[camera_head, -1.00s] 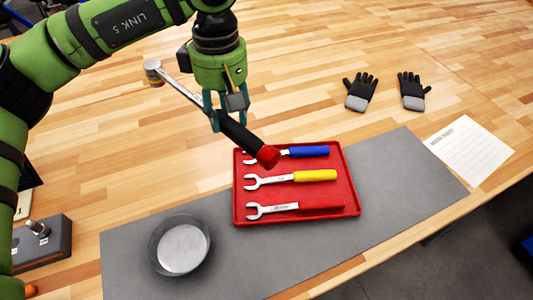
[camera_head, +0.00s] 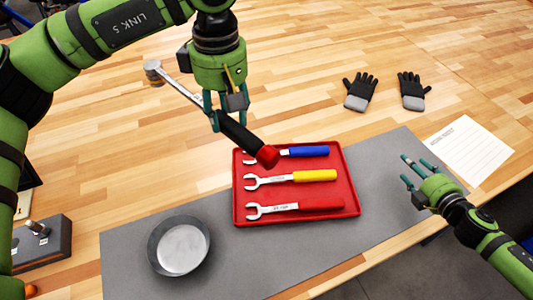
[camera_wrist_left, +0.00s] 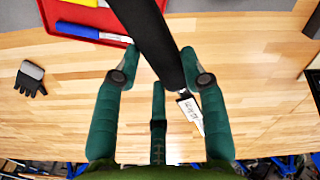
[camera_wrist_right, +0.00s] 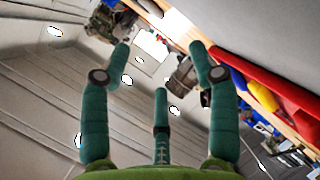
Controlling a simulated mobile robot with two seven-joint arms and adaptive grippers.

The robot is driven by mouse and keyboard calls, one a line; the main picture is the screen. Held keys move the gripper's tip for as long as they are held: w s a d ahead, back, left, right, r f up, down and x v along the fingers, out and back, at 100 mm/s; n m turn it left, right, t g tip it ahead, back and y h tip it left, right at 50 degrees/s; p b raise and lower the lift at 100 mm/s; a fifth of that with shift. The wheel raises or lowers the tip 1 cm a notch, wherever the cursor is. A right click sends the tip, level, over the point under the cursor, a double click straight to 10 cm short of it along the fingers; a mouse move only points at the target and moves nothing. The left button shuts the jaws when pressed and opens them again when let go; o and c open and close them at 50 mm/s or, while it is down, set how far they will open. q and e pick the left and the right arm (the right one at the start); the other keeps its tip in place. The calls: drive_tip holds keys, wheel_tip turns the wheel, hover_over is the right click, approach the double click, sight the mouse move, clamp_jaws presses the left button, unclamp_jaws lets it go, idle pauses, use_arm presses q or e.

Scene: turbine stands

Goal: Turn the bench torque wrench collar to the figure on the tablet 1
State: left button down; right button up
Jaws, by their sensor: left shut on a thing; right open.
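My left gripper (camera_head: 226,108) is shut on the black handle of the torque wrench (camera_head: 238,133), above the bench. The wrench has a red collar (camera_head: 268,157) at its near end, over the tray's top edge, and a silver shaft and round head (camera_head: 153,68) at the far upper left. In the left wrist view the black handle (camera_wrist_left: 158,40) runs between the fingers, with a small white label beside it. My right gripper (camera_head: 416,170) is open and empty over the right end of the grey mat. The tablet is not clearly visible.
A red tray (camera_head: 239,216) holds blue, yellow and red open-end wrenches on the grey mat (camera_head: 385,200). A round dish (camera_head: 208,245) stands left of it. Two gloves (camera_head: 361,92) and a paper sheet (camera_head: 485,160) lie at right. A grey block (camera_head: 50,245) is at lower left.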

drive_tip(key=s+a+r+y, duration=0.1)
drive_tip(key=s+a+y, duration=0.1)
drive_tip(key=a, duration=0.4)
drive_tip(key=s+a+r+y, duration=0.1)
drive_tip(key=s+a+y, duration=0.15)
drive_tip(key=a, duration=0.35)
drive_tip(key=n+g+y, duration=0.1)
drive_tip(key=y, duration=1)
approach(273, 163)
drive_tip(key=shift+h, duration=0.25)
drive_tip(key=shift+x, duration=4.15)
drive_tip(key=shift+s+r, duration=0.1)
drive_tip(key=shift+r, duration=0.05)
